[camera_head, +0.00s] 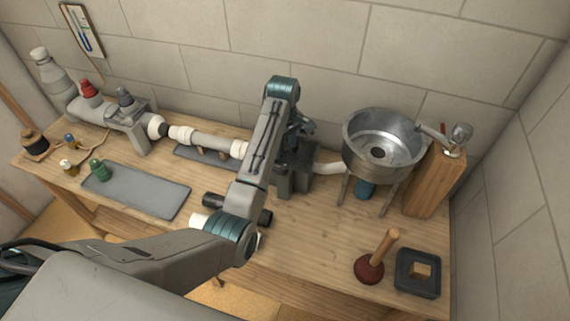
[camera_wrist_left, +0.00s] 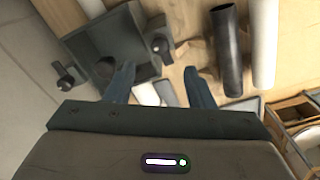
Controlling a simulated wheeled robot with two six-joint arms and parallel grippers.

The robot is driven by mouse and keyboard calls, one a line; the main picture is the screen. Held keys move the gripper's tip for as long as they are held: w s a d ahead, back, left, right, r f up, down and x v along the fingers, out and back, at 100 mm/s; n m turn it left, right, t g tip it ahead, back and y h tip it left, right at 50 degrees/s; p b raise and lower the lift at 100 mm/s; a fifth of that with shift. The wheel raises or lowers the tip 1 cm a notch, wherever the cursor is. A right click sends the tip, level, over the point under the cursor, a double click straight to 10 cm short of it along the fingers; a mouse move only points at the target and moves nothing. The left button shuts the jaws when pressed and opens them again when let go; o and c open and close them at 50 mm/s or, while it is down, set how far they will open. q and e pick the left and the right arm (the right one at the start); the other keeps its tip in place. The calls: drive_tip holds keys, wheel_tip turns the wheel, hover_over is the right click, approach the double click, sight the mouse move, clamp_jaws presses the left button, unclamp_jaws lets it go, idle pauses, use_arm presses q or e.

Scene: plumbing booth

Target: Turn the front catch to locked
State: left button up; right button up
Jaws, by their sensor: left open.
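A dark grey housing (camera_head: 293,172) stands on the bench, partly hidden behind my left arm in the head view. In the left wrist view the housing (camera_wrist_left: 90,42) fills the upper left, with one small dark knob (camera_wrist_left: 160,46) at its right side and another knob (camera_wrist_left: 105,68) near the left finger. I cannot tell which one is the front catch or how it is turned. The left fingertip is close to the nearer knob; contact is unclear. My right gripper is out of view.
A metal basin (camera_head: 383,146) on legs stands right of the housing, beside a wooden block (camera_head: 434,182). White pipe (camera_head: 208,138) lies to the left. Dark and white tubes (camera_wrist_left: 230,50) lie close right of the fingers. A plunger (camera_head: 371,268) stands front right.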

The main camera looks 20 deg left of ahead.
sight(284, 166)
use_arm(q)
wheel_tip(284, 166, down, 9)
drive_tip(key=p, duration=0.2)
drive_tip(key=shift+f+p, duration=0.15)
drive_tip(key=shift+p, duration=0.2)
drive_tip(key=shift+c, duration=0.2)
drive_tip(key=c, duration=1)
